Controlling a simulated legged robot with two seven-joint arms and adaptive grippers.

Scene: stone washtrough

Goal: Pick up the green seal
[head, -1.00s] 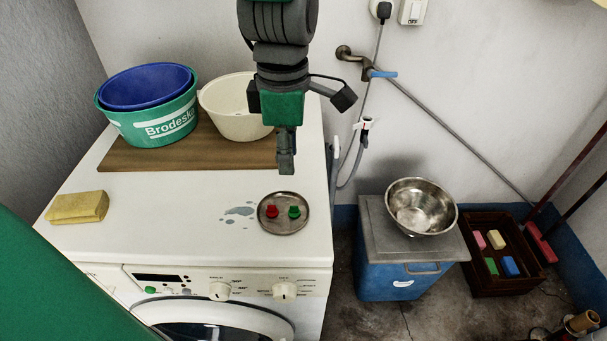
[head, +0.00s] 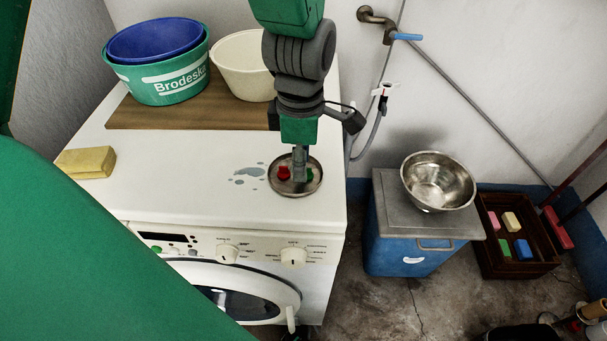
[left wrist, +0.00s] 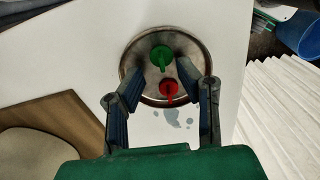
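The green seal (head: 310,174) lies on a round metal dish (head: 277,188) on top of the white washing machine; the left gripper partly hides it in the head view. In the left wrist view, the green seal (left wrist: 161,56) shows clearly, with a red seal (left wrist: 168,91) beside it. The red seal (head: 284,173) is left of the green one in the head view. My left gripper (head: 299,178) points down over the dish. In the left wrist view, its fingers (left wrist: 160,70) are apart with nothing held, the green seal just beyond the tips. My right gripper is not in view.
A yellow sponge (head: 86,162) lies on the machine's left. A wooden board (head: 180,115) bears a green basin (head: 165,82) and a cream basin (head: 240,75). Right of the machine stand a blue box (head: 400,245) with a steel bowl (head: 438,182) and a brown crate (head: 505,265).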

